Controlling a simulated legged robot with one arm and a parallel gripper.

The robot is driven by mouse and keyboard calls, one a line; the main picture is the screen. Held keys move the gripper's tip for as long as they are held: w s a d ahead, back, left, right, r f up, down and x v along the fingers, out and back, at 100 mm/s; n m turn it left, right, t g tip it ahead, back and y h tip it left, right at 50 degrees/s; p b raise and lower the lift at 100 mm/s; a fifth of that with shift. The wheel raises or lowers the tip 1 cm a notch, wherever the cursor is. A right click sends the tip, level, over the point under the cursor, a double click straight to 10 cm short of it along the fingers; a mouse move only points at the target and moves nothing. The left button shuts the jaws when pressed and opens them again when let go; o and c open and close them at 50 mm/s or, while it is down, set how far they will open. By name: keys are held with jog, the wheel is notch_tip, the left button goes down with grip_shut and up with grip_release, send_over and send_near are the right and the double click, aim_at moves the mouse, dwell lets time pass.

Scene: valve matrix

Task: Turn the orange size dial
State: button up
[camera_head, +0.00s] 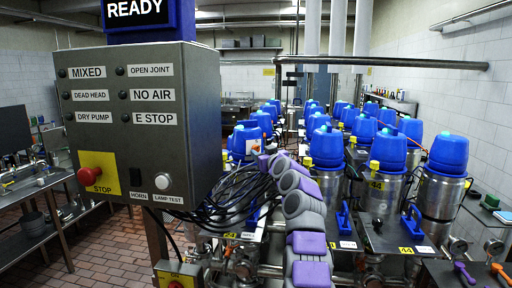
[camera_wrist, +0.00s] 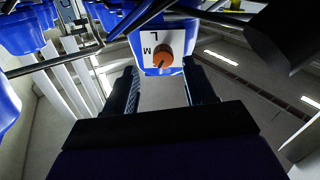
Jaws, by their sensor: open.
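The orange size dial (camera_wrist: 163,56) is a round knob on a white plate (camera_wrist: 149,38) marked L and M, fixed to a blue housing. In the wrist view it sits at top centre, ahead of my gripper (camera_wrist: 160,70). The two dark fingers are spread apart, one to each side of the dial's line, with nothing between them that I can see gripped. Contact with the dial cannot be told. In the head view, the white plate (camera_head: 253,146) with a small orange patch shows on a blue-topped valve, beyond my purple and grey arm; my gripper cannot be made out there.
A grey control box (camera_head: 135,120) with a red stop button (camera_head: 90,175) stands at the left. Black cables (camera_head: 235,195) hang beside my arm. Several blue-topped valves (camera_head: 327,147) stand in rows at the right. Dark bars (camera_wrist: 65,60) cross near the gripper in the wrist view.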

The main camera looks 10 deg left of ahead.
aim_at(257, 150)
jog(key=p+x, duration=0.4)
jog(key=p, duration=0.3)
jog(key=shift+w+a+p, duration=0.1)
jog(key=shift+a+p, duration=0.2)
jog(key=shift+p, duration=0.05)
jog(key=shift+w+d+r+p, duration=0.1)
jog(key=shift+d+p, duration=0.25)
jog(key=shift+d, duration=0.15)
jog(key=shift+a+f, duration=0.25)
jog(key=shift+a, duration=0.65)
jog(key=shift+c, duration=1)
jog(key=shift+d+r, duration=0.1)
jog(key=shift+d, duration=0.5)
jog(key=c, duration=0.6)
jog(key=shift+a, duration=0.15)
grip_shut()
jog(key=shift+a, duration=0.15)
